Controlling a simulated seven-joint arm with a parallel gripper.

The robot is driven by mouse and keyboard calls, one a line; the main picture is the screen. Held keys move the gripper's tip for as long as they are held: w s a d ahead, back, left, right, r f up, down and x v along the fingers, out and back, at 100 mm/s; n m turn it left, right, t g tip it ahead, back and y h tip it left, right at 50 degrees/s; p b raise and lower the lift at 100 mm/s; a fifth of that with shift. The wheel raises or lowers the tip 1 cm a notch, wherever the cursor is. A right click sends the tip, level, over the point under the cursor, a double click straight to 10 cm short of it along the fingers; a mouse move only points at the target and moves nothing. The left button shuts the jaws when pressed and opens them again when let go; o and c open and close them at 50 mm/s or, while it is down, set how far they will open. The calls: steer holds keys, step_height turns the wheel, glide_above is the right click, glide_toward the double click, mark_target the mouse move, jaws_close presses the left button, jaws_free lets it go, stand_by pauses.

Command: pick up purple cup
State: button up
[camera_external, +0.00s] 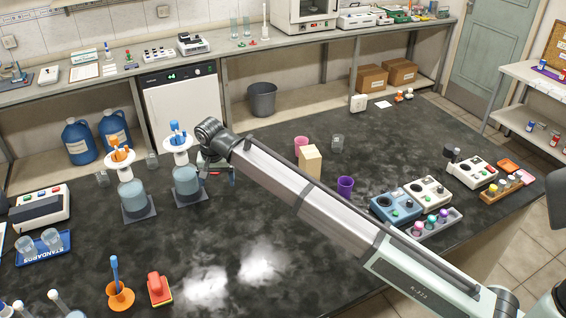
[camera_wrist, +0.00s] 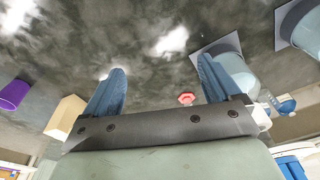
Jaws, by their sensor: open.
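The purple cup (camera_external: 345,186) stands on the dark bench top, right of centre in the external view, beside my forearm. In the wrist view the purple cup (camera_wrist: 14,93) lies at the far left edge, well outside the fingers.
A tan block (camera_external: 310,161), a pink cup (camera_external: 301,145) and a clear beaker (camera_external: 337,143) stand near the purple cup. A blue stirrer box (camera_external: 397,207) is to its right. Two flasks with funnels, including one (camera_external: 187,183), stand at left. The front bench middle is clear.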

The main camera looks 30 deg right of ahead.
steer(key=w+d+m, duration=0.1)
steer(key=w+d, duration=0.1)
steer(key=d, duration=0.7)
steer(key=w+d+m, duration=0.2)
steer(key=w+d, duration=0.1)
steer(key=d, duration=0.7)
steer(key=n+g, duration=0.1)
steer(key=n, duration=1.2)
glide_toward(345, 178)
steer(key=s+n, duration=0.1)
steer(key=n, duration=1.1)
steer(key=shift+n+g, duration=0.3)
steer(key=f, duration=0.5)
steer(key=a+f, duration=0.1)
steer(key=f, duration=0.2)
steer(key=shift+s, duration=0.1)
steer(key=shift+s+f, duration=0.15)
steer(key=shift+f, duration=1.15)
steer(key=shift+s+f, duration=0.15)
steer(key=shift+f, duration=1.15)
